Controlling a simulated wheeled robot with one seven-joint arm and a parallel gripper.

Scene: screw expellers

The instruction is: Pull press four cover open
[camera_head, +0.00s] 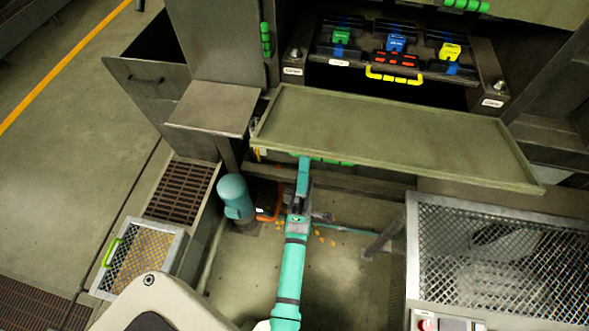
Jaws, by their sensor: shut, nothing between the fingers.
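A wide olive panel (390,135), which looks like the press cover, is swung out toward me below the opening of the machine. A green handle (332,161) shows in part under its front edge. My teal arm reaches up from the bottom, and my gripper (303,172) is at the panel's front edge, beside the left end of the green handle. The gripper is shut and empty. Its tips are partly hidden by the panel edge, so I cannot tell whether they touch it. No press number is readable.
Behind the panel is a bay with a yellow handle (394,76) and green, blue and yellow blocks. A teal motor (236,198) stands left of my arm. Mesh-covered boxes stand at right (495,255) and lower left (140,258). Open floor (75,150) lies at far left.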

